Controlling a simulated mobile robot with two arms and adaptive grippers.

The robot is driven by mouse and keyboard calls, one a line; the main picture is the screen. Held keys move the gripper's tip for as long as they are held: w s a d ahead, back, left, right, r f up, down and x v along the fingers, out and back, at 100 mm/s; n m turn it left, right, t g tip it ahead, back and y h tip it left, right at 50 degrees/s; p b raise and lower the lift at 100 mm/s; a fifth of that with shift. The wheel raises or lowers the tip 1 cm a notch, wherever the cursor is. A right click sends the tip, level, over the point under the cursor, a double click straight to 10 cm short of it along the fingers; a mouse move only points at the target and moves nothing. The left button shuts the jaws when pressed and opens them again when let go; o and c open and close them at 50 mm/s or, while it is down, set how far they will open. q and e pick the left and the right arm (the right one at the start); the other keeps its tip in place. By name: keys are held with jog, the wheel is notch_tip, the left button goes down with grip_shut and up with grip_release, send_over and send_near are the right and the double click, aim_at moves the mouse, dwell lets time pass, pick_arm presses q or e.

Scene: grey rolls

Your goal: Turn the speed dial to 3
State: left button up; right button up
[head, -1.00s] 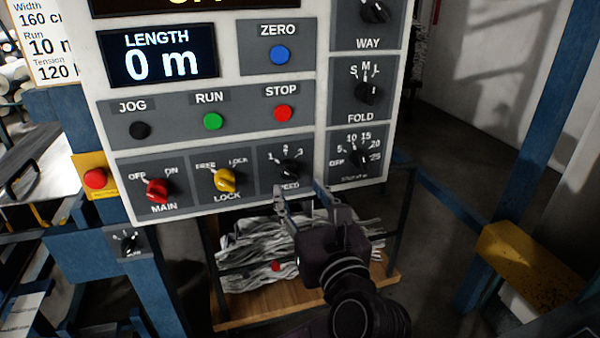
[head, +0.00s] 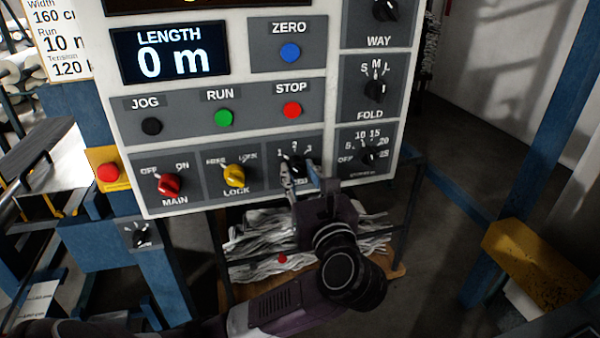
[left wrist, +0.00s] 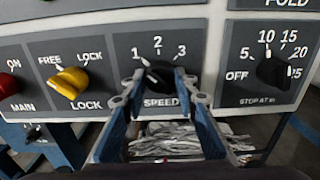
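The speed dial (left wrist: 158,75) is a black knob on the grey panel, with 1, 2 and 3 marked above it and SPEED below. Its white mark points up-left toward 1 in the left wrist view. My left gripper (left wrist: 156,80) is open, with one finger on each side of the dial. I cannot tell whether the fingers touch it. In the head view my left gripper (head: 301,170) covers most of the dial and part of its label. My right gripper is not in view.
The yellow lock knob (left wrist: 68,83) is left of the speed dial, and the black stop-at knob (left wrist: 275,70) is right of it. The red main knob (head: 169,184) is further left. Red, green, black and blue buttons sit above. A rack with grey material (head: 255,245) stands below the panel.

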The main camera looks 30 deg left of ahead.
pick_arm(q)
jog(key=c, duration=0.4)
jog(key=shift+c, duration=0.2)
jog(key=shift+m, duration=0.4)
jog(key=shift+m+p, duration=0.45)
jog(key=shift+m, duration=0.05)
jog(key=m+p, duration=0.2)
jog(key=shift+r+m, duration=0.1)
jog(key=shift+m, duration=0.2)
jog(key=m+p, duration=1.1)
jog(key=p, duration=0.2)
jog(key=shift+m, duration=0.3)
jog(key=shift+m+p, duration=1.1)
jog(key=shift+p, duration=0.1)
jog(key=shift+f, duration=0.2)
